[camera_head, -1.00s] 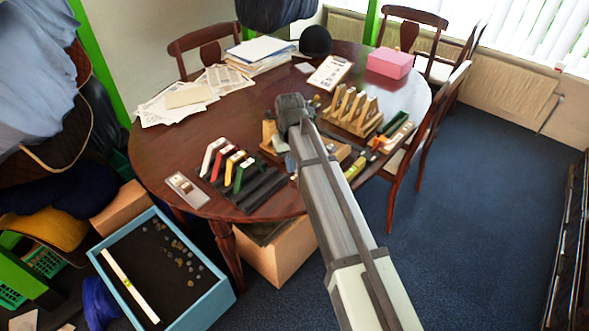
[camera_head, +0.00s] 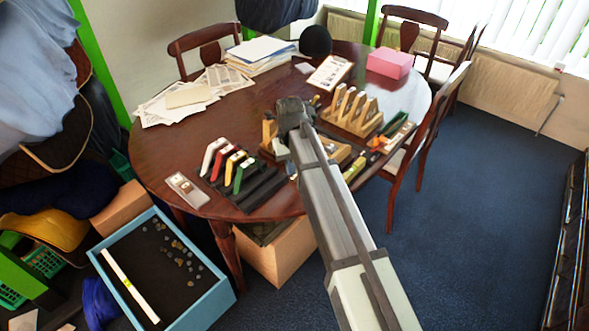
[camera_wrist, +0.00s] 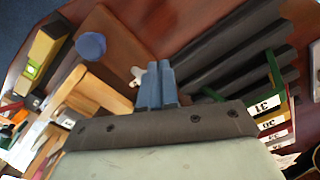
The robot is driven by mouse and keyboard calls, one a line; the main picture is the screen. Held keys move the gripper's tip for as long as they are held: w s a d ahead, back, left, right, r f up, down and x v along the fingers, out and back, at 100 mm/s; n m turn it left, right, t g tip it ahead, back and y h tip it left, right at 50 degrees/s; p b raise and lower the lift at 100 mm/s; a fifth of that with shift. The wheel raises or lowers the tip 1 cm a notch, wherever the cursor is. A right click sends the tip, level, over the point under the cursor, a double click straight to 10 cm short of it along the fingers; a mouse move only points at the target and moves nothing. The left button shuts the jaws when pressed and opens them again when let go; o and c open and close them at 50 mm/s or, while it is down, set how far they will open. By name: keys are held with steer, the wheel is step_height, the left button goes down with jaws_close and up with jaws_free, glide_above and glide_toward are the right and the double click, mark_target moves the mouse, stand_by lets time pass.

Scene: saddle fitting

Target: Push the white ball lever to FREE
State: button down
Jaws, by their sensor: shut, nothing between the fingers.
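In the wrist view, a small white ball lever (camera_wrist: 137,73) stands out over a brown wooden board (camera_wrist: 112,42). My gripper (camera_wrist: 157,70) is shut and empty, with its fingertips just right of the white ball. I cannot tell whether they touch it. A blue round knob (camera_wrist: 90,45) sits on the board to the left. No FREE marking is readable. In the head view, my gripper (camera_head: 291,125) is over the front middle of the table, and my arm hides the lever there.
A black ribbed rack (camera_head: 255,192) with coloured angled handles lies left of my gripper on the round table (camera_head: 165,150). A wooden rack with upright pegs (camera_head: 352,112) stands to the right. A yellow level (camera_wrist: 42,55) lies near the board. Papers and a pink box (camera_head: 390,62) are farther back.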

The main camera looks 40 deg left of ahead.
steer(key=shift+f, duration=1)
stand_by(0.3)
steer(key=shift+w+d, duration=0.1)
steer(key=shift+w, duration=1.4)
steer(key=shift+w+f, duration=0.1)
steer(key=shift+w, duration=0.1)
steer(key=shift+s, duration=0.2)
steer(key=shift+s, duration=0.5)
steer(key=shift+r, duration=0.25)
steer(key=shift+r, duration=3.4)
